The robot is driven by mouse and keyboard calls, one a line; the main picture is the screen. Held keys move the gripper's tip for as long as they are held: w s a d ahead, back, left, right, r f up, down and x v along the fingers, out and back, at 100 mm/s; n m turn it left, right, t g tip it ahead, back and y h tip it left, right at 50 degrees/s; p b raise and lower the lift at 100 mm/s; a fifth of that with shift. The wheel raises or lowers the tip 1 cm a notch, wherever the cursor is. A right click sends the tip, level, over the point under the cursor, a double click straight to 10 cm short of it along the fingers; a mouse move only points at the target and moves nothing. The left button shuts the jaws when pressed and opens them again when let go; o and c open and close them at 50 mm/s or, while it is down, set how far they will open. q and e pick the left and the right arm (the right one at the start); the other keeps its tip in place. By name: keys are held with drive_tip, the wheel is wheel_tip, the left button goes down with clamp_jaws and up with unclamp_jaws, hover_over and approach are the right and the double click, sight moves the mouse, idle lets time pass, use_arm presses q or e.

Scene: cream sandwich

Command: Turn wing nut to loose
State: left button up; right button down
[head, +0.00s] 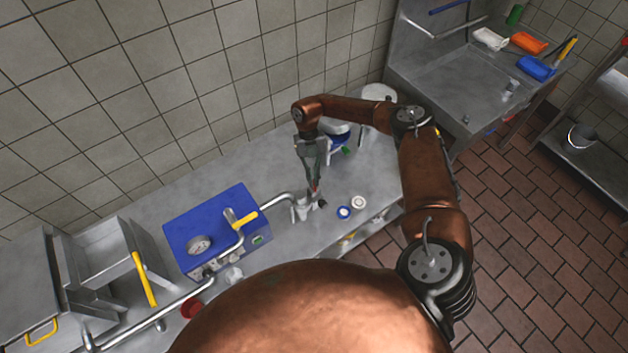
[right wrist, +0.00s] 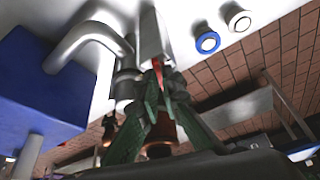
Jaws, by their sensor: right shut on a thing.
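My right gripper (head: 315,188) reaches down from above to the metal fitting (head: 302,208) at the end of the pipe from the blue machine. In the right wrist view its green fingers (right wrist: 160,88) are closed together beside the metal fitting (right wrist: 125,85). They are shut on the wing nut, which is small and mostly hidden between the fingers, so its angle cannot be told. My left gripper is not in view.
The blue machine (head: 205,225) with a gauge stands left of the fitting, its curved pipe (head: 275,199) joining them. A blue ring (head: 344,212) and a white ring (head: 358,202) lie to the right on the steel counter (head: 375,180). A tiled wall stands behind.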

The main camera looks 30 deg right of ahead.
drive_tip(key=n, duration=0.1)
drive_tip(key=n+h+b, duration=0.1)
drive_tip(key=n, duration=0.2)
drive_tip(key=shift+w+a+n+h, duration=0.1)
drive_tip(key=shift+a+n+h, duration=0.2)
drive_tip(key=shift+h, duration=0.1)
drive_tip(key=n+h, duration=0.1)
drive_tip(key=n, duration=0.1)
drive_tip(key=n+b, duration=0.1)
drive_tip(key=n, duration=0.1)
drive_tip(key=shift+a+n+t+h, duration=0.15)
drive_tip(key=shift+n+t+h, duration=0.15)
drive_tip(key=shift+h, duration=0.1)
drive_tip(key=n, duration=0.3)
drive_tip(key=n+t+h, duration=0.1)
drive_tip(key=shift+s+a+n, duration=0.15)
drive_tip(key=shift+s+n, duration=0.1)
drive_tip(key=shift+n, duration=0.05)
drive_tip(key=n, duration=0.2)
drive_tip(key=n+t+h, duration=0.1)
drive_tip(key=n, duration=0.1)
drive_tip(key=shift+s+a+n+t, duration=0.1)
drive_tip(key=shift+s+n+t, duration=0.1)
drive_tip(key=shift+n+t, duration=0.1)
drive_tip(key=c, duration=2.1)
unclamp_jaws()
drive_tip(key=shift+r, duration=0.1)
